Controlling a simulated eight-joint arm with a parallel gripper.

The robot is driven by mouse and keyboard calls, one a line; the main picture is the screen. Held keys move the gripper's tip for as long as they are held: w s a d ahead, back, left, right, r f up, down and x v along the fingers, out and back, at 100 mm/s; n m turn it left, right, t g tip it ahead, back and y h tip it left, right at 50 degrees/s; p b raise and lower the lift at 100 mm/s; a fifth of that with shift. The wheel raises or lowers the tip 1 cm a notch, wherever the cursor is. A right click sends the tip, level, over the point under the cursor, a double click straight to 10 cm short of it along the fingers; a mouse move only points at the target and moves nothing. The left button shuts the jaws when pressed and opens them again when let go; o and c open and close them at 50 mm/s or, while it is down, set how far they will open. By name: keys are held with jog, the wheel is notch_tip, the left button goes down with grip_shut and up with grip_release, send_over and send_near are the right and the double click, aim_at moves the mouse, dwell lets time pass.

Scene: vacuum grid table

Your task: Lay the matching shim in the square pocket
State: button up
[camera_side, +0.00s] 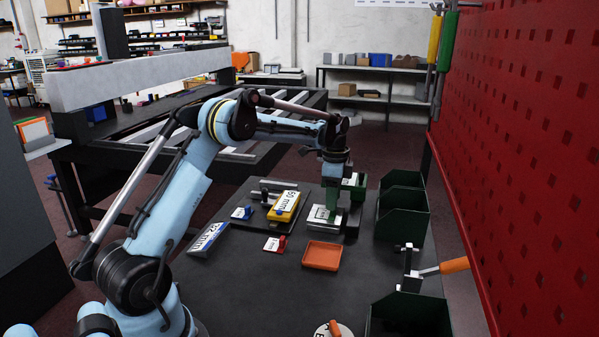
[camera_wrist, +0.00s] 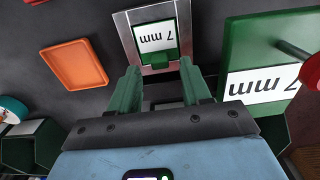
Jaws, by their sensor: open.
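The metal block with the square pocket (camera_side: 318,225) sits on the dark table under my gripper (camera_side: 334,203); its silvery rim also shows in the wrist view (camera_wrist: 124,30). A green shim with a white "7 mm" label (camera_wrist: 155,38) lies within that rim, its small green tab facing my gripper. I cannot tell how deep it sits. My gripper in the wrist view (camera_wrist: 160,72) is open, its two green fingers apart on either side of the tab. A larger green block marked "7 mm" (camera_wrist: 235,55) stands beside the pocket. A small red labelled shim (camera_side: 281,243) and a small blue one (camera_side: 241,213) lie to the left.
A yellow "60 mm" block (camera_side: 285,206) and a blue-edged labelled block (camera_side: 208,238) stand left. An orange tray (camera_side: 322,256) lies in front of the pocket block. Green bins (camera_side: 402,222) and an orange-handled clamp (camera_side: 410,272) line the right.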

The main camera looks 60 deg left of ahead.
jog(key=s+d+r+n+t, duration=0.1)
jog(key=d+r, duration=0.2)
jog(key=r, duration=0.4)
jog(key=s+d+r+n+t, duration=0.1)
jog(key=d+r, duration=0.2)
jog(key=r, duration=0.3)
jog(key=s+d+f+n+t, duration=0.2)
jog(key=s+d+n, duration=0.1)
jog(key=s+d, duration=0.4)
jog(key=s+d+f+n+t, duration=0.3)
jog(key=s+d+n, duration=0.1)
jog(key=s+d, duration=0.4)
jog(key=shift+s+f, duration=0.2)
jog(key=shift+s, duration=0.95)
jog(key=shift+o, duration=0.3)
